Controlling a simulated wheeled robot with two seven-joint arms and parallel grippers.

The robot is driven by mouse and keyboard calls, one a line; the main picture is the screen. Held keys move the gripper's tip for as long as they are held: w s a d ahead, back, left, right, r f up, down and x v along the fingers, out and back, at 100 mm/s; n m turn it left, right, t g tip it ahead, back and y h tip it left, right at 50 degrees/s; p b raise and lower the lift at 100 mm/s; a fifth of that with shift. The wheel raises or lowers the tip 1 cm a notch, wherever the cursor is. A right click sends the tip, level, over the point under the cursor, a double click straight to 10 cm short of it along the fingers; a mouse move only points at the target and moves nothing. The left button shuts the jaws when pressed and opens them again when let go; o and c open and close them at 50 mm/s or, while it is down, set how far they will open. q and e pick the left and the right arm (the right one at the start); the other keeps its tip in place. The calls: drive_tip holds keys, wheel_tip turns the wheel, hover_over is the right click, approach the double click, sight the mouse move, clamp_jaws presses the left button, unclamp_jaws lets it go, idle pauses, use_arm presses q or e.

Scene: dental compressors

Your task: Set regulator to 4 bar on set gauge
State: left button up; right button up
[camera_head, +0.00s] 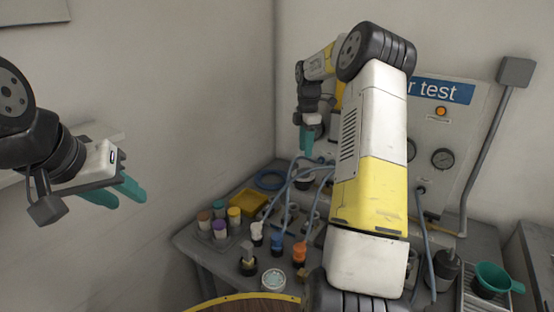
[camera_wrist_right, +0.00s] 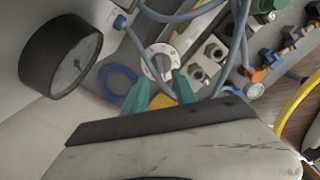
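In the right wrist view a round white dial with a grey knob (camera_wrist_right: 159,63) lies just beyond my right gripper's teal fingertips (camera_wrist_right: 161,78). The fingertips are apart, one on each side of its lower edge; I cannot tell whether they touch it. A black-rimmed gauge (camera_wrist_right: 62,56) is at the upper left; its reading is too small to tell. In the head view my right gripper (camera_head: 307,141) points down at the back of the bench, and my right arm hides the middle of the panel. My left gripper (camera_head: 122,190) is open and empty, away from the bench.
The test panel carries a gauge (camera_head: 443,158) and an orange lamp (camera_head: 441,111). Blue hoses (camera_head: 292,185) cross the bench. A yellow tray (camera_head: 247,202), several coloured-cap jars (camera_head: 219,226) and a green funnel (camera_head: 493,277) stand there. The space around my left gripper is clear.

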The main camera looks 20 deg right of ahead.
sight(304, 168)
wheel_tip(304, 168, down, 8)
drive_tip(key=shift+r, duration=0.15)
idle(0.3)
clamp_jaws()
